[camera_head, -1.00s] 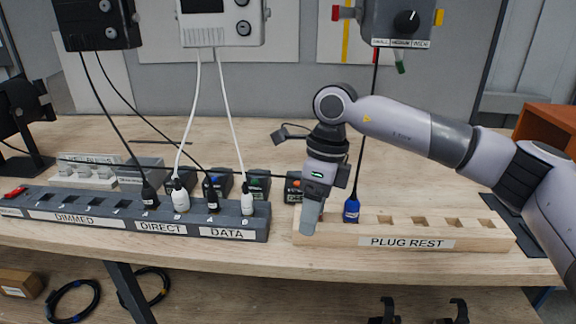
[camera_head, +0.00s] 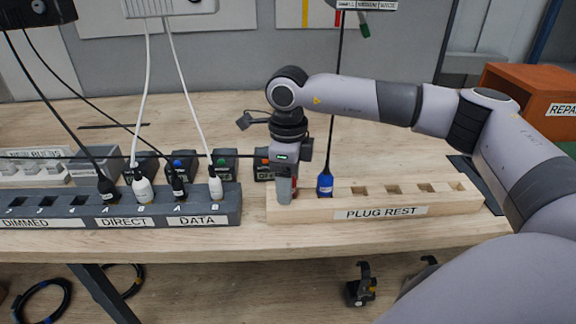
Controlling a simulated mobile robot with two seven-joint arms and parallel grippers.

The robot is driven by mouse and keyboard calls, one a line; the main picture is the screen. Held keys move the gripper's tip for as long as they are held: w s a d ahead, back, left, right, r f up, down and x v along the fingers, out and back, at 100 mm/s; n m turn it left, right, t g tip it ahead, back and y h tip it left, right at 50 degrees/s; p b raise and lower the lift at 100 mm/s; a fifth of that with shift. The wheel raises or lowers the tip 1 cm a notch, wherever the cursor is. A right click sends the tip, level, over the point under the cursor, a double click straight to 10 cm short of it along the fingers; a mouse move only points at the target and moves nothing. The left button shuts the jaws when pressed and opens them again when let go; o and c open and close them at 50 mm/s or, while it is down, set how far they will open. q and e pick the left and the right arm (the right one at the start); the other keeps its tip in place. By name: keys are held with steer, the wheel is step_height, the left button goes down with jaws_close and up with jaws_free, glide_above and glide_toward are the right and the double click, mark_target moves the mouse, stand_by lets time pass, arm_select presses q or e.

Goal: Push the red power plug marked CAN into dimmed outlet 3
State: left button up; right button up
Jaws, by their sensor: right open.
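My right gripper (camera_head: 285,190) points down at the left end of the wooden plug rest (camera_head: 375,212). It is open. A small reddish patch shows beside its fingers and may be the red plug, mostly hidden; no CAN marking can be read. The dark outlet strip (camera_head: 205,220) lies to the left. Its dimmed section carries numbered outlets, and dimmed outlet 3 (camera_head: 46,201) looks empty. My left gripper is not in view.
A blue plug (camera_head: 325,185) stands in the plug rest just right of my gripper. Black and white plugs fill the direct and data outlets. Their cables hang from boxes above. A thin black cable crosses behind the strip. An orange box (camera_head: 545,108) stands at right.

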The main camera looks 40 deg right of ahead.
steer(key=shift+f, duration=0.15)
jaws_close()
steer(key=shift+r+p, duration=1.55)
steer(key=shift+r, duration=1)
